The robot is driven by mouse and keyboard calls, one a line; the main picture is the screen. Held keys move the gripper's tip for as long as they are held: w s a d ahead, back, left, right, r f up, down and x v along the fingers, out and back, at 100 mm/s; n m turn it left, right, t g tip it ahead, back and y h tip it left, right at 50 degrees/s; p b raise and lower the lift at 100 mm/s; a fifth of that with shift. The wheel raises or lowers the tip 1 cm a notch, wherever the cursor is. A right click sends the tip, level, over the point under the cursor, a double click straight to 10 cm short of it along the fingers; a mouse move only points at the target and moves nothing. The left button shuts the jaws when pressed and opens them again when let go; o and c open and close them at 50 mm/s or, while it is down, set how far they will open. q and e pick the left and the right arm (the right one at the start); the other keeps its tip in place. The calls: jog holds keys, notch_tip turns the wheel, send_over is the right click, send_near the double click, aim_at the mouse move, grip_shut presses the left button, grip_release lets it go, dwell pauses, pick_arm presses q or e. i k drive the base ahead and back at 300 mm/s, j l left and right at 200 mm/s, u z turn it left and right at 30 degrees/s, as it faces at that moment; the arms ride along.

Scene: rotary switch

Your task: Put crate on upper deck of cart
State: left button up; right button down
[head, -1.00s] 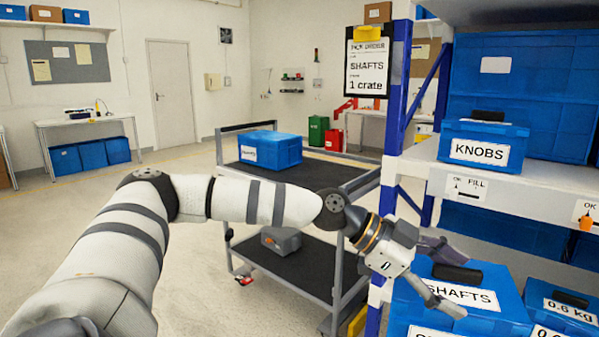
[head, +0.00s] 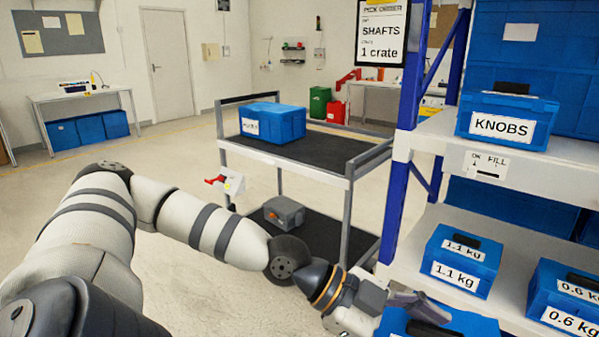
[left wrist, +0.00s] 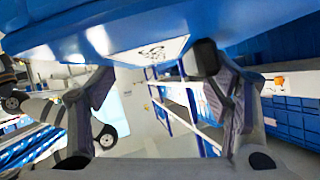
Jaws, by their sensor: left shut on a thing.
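A blue crate (head: 470,324) with a black handle shows at the bottom edge of the head view, mostly cut off. My left gripper (head: 405,318) is shut on it, at the handle. In the left wrist view the crate (left wrist: 120,22) fills the top, its white label partly visible, with the gripper fingers (left wrist: 160,85) below it. The cart (head: 349,178) stands farther back, left of the shelf rack. Its dark upper deck (head: 330,154) holds a blue crate (head: 272,122) at the left; the middle and right are bare. My right gripper is not in view.
The blue rack post (head: 401,185) stands between the cart and the shelves. A KNOBS crate (head: 505,120), a 1.1 kg crate (head: 463,262) and a 0.6 kg crate (head: 570,300) sit on the shelves. A grey toolbox (head: 284,213) is on the cart's lower deck.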

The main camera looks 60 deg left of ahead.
aim_at(332, 155)
jog(key=i+j, duration=0.1)
jog(key=j, duration=0.75)
jog(key=i+j, duration=0.15)
jog(key=j, duration=0.3)
jog(key=i+j+u, duration=0.1)
jog(key=j, duration=0.35)
jog(key=i+j, duration=0.1)
jog(key=j, duration=0.3)
